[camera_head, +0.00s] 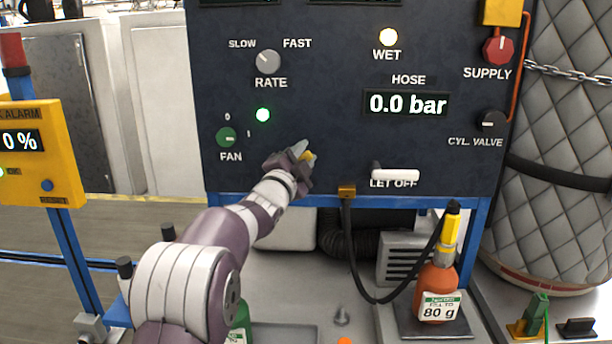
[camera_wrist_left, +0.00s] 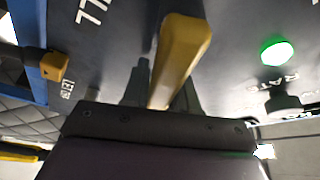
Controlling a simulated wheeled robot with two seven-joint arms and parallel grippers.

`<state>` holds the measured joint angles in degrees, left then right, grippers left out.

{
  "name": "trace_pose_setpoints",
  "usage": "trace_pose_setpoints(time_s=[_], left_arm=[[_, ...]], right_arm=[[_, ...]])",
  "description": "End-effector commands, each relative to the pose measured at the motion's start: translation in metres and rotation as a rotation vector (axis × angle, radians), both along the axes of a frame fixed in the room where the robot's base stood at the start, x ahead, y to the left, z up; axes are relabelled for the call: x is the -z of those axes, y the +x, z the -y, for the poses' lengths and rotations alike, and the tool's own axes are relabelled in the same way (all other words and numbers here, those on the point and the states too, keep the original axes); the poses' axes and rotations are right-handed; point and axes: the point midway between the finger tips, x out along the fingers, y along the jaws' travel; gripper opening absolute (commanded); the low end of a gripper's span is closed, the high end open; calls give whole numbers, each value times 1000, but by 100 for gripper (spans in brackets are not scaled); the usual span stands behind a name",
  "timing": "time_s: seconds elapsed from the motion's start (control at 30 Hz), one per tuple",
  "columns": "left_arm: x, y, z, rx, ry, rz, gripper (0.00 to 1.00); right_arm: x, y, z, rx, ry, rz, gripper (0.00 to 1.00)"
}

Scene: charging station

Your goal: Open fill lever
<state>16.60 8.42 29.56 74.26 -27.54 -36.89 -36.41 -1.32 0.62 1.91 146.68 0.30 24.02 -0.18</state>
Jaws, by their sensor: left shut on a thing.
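The fill lever is a yellow handle on the dark panel. In the left wrist view the yellow fill lever (camera_wrist_left: 184,45) runs between the fingers of my left gripper (camera_wrist_left: 163,88). My left gripper (camera_head: 303,153) is shut on it, low on the panel's middle in the head view. There only a small yellow bit of the lever (camera_head: 308,156) shows; the gripper hides the rest and its label. Part of a white label (camera_wrist_left: 92,10) shows upside down beside the lever in the wrist view. My right gripper is not in view.
The green fan knob (camera_head: 226,137) and lit green lamp (camera_head: 263,115) are left of the gripper. The white let-off lever (camera_head: 396,175) is to its right. The hose display (camera_head: 407,104) reads 0.0 bar. An orange bottle (camera_head: 437,280) stands below on a scale, with a black hose (camera_head: 352,270) beside it.

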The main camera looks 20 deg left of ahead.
Motion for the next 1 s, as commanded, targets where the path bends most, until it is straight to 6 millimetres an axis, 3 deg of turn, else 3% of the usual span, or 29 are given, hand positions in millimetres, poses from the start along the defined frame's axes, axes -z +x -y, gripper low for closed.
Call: trace_pose_setpoints(time_s=[0.03, 0.6, 1.0], left_arm=[[4, -1, -1, 0, -37, 16, 0], [-21, -9, -26, 2, -546, 199, 0], [-30, -16, -46, 0, -846, 306, 0]], right_arm=[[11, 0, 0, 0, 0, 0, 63], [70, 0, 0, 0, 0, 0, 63], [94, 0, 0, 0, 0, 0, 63]])
